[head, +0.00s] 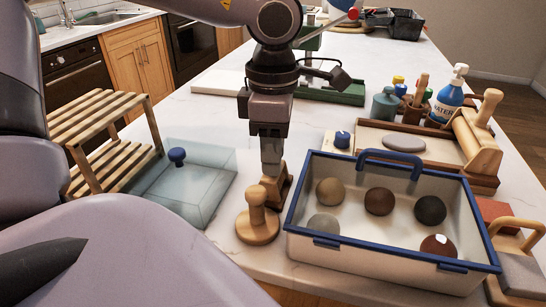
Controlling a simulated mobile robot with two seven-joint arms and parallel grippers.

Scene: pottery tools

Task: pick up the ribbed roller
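My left gripper (271,172) points straight down over the counter, left of the blue-rimmed bin. Its fingers are seen edge-on, so their gap does not show. A small brown wooden piece (283,190) is at or just behind the fingertips; I cannot tell whether they touch it. A round wooden knobbed tool (257,227) stands just in front. A pale wooden cylinder-like piece with a handle (474,143) lies at the tray on the right and may be a roller. Ribs are not clear on any piece, so I cannot say which is the ribbed roller. My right gripper is not in view.
The white bin (390,265) holds several clay balls. A clear lidded box (190,185) and a wooden slatted rack (105,130) stand left. A wooden tray (390,138), bottles and a water dispenser (447,97) stand behind the bin. Bare counter (180,112) shows left of the arm.

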